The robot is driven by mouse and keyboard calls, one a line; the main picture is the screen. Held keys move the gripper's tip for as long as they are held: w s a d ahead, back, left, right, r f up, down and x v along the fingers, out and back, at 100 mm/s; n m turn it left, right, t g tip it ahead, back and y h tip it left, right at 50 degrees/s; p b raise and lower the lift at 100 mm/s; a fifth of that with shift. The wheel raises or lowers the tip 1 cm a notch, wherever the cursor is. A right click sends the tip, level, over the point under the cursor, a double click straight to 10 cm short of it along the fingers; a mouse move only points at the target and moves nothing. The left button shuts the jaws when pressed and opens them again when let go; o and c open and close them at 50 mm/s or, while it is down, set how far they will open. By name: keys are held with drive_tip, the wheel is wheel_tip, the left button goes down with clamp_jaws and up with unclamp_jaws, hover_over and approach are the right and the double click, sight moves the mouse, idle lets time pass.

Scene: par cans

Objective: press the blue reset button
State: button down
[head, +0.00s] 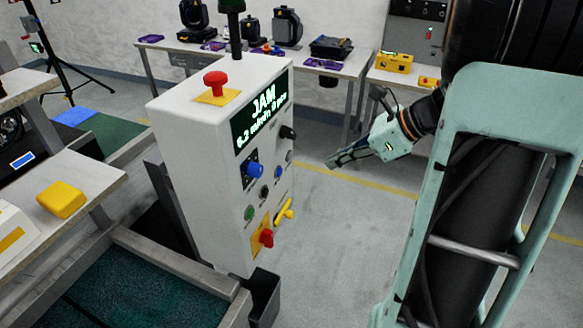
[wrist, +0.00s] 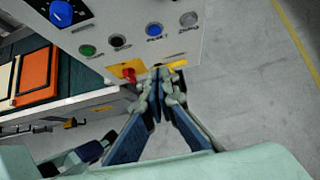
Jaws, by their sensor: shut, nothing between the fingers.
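The white control cabinet (head: 180,150) stands in the middle of the head view, its screen showing "JAM". The small blue reset button (head: 278,172) is on its front panel, right of a larger blue knob (head: 254,169). In the wrist view the blue button (wrist: 154,30) sits in a row between a black button (wrist: 120,41) and a grey one (wrist: 188,19). My gripper (head: 332,163) is shut and empty, to the right of the panel and apart from it. In the wrist view its fingertips (wrist: 160,74) appear below the button, which is unobstructed.
A red emergency stop (head: 214,83) tops the cabinet. A red knob (head: 266,238) and yellow handle (head: 284,210) stick out low on the panel. The floor right of the cabinet is clear; a bench (head: 345,66) stands behind.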

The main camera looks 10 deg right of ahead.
sight(279, 172)
drive_tip(key=w+a+r+p+x, duration=0.1)
drive_tip(key=r+x, duration=0.1)
drive_tip(key=x, duration=1)
drive_tip(key=shift+w+a+f, duration=0.25)
drive_tip(key=shift+w+a, duration=0.05)
drive_tip(key=shift+a, duration=0.3)
drive_tip(key=shift+a, duration=0.1)
